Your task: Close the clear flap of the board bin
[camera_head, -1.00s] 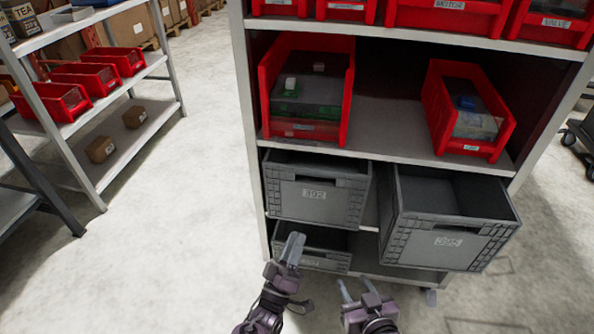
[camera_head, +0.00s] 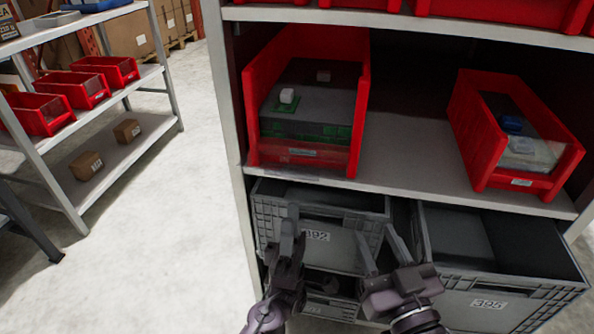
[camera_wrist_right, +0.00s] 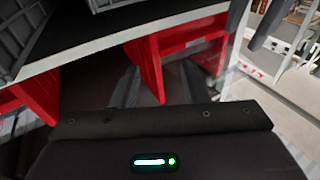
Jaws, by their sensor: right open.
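A red bin (camera_head: 363,110) holding green circuit boards (camera_head: 300,133) stands at the left of the middle shelf; I take it as the board bin. A small white block and a brown piece appear on top of its contents. I cannot clearly make out its clear flap or its position. My right gripper (camera_head: 382,245) is open and empty, below and right of this bin, in front of the grey crates. Its spread fingers also show in the right wrist view (camera_wrist_right: 160,88), with red bin walls beyond. My left gripper (camera_head: 291,228) is below the bin, before the left crate; its finger gap is unclear.
A second red bin (camera_head: 480,130) with a clear panel and a blue item stands right on the same shelf (camera_head: 415,165). Grey crates (camera_head: 265,222) and (camera_head: 500,305) fill the level below, the right crate pulled out. A side rack (camera_head: 150,75) stands left; the floor between is clear.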

